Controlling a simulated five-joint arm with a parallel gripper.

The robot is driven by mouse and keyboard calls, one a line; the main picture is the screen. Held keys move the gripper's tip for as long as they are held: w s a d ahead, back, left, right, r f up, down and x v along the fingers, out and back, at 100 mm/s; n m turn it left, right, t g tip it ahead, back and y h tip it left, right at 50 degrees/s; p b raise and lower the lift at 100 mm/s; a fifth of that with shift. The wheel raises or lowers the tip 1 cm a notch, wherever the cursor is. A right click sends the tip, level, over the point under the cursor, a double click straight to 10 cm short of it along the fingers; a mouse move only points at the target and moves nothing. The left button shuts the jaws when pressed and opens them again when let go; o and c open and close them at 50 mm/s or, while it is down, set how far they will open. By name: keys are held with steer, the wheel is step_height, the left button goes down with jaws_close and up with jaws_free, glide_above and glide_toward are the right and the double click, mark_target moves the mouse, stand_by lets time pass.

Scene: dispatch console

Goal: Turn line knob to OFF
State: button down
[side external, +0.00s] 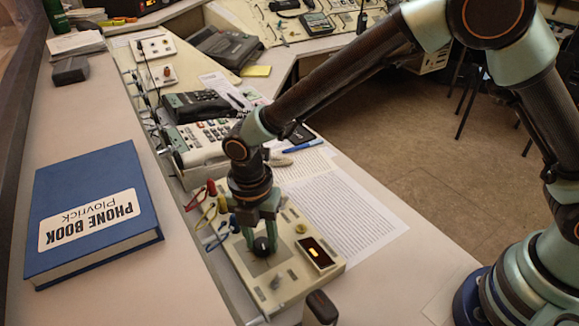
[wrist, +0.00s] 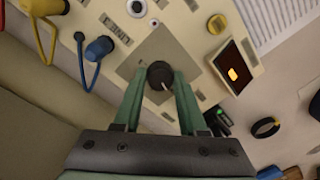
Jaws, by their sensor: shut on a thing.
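The line knob (wrist: 160,74) is a round black knob with a pale pointer line, on a grey square plate of a cream panel (wrist: 92,22). In the wrist view its pointer line points down and slightly right. My gripper (wrist: 158,80) has its two green fingers on either side of the knob, shut on it. In the side external view my gripper (side external: 263,238) reaches down onto the knob (side external: 262,246) on the cream panel (side external: 240,275). The lettering around the knob is too small to read, so I cannot tell which position is marked OFF.
A lit amber display (side external: 319,252) sits right of the knob. Red, yellow and blue plugs with cables (side external: 220,215) stand at the panel's left. A blue phone book (side external: 90,210) lies left, printed paper (side external: 345,215) right, and a desk phone (side external: 195,106) behind.

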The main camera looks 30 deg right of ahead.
mark_target(258, 242)
steer(key=shift+s, duration=0.15)
steer(key=shift+c, duration=2.3)
jaws_free()
steer(key=shift+r, duration=0.1)
step_height(258, 242, up, 12)
steer(key=shift+w+a, duration=0.2)
steer(key=shift+w, duration=0.1)
